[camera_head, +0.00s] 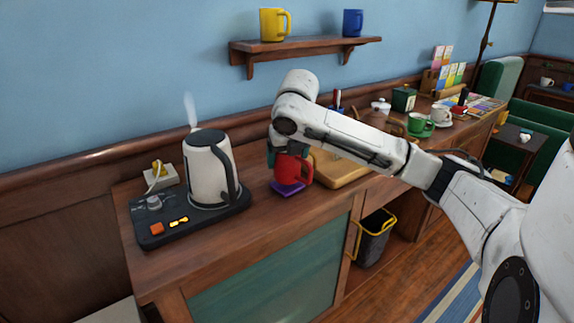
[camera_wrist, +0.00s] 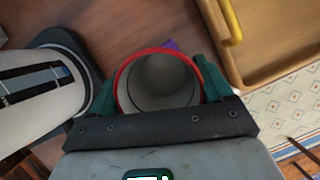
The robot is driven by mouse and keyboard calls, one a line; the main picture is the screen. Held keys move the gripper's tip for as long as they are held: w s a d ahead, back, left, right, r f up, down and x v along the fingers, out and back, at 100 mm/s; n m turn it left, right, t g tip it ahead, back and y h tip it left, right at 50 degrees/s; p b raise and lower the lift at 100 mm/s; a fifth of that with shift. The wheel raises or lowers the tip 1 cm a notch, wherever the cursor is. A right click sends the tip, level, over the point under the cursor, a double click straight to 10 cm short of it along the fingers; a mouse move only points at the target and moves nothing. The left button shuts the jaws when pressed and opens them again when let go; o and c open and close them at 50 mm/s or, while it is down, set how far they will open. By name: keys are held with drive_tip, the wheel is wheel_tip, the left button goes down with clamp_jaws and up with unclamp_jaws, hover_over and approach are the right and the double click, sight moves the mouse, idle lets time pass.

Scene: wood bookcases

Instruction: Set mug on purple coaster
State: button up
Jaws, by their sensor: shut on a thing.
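The red mug (camera_head: 291,170) is upright at the purple coaster (camera_head: 288,188) on the wooden counter. In the head view the coaster shows under and around the mug's base; I cannot tell whether the mug touches it. My gripper (camera_wrist: 158,92) is shut on the mug, with one green finger on each side of its rim. In the wrist view I look down into the mug (camera_wrist: 160,82), which looks empty, and a small corner of the purple coaster (camera_wrist: 171,45) shows beyond its rim.
A white kettle (camera_head: 208,170) stands close on the left on a black base (camera_head: 160,218). A wooden tray (camera_head: 338,172) is close on the right. Green and white cups (camera_head: 419,125) stand farther along the counter. A wall shelf (camera_head: 300,46) holds yellow and blue mugs.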

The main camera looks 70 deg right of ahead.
drive_tip(key=shift+f, duration=0.9)
drive_tip(key=shift+f, duration=0.2)
drive_tip(key=o, duration=1.2)
drive_tip(key=shift+c, duration=0.2)
drive_tip(key=p+v, duration=0.1)
drive_tip(key=v, duration=1.1)
drive_tip(key=shift+r+p, duration=0.15)
drive_tip(key=shift+p, duration=0.15)
drive_tip(key=shift+s+d, duration=0.1)
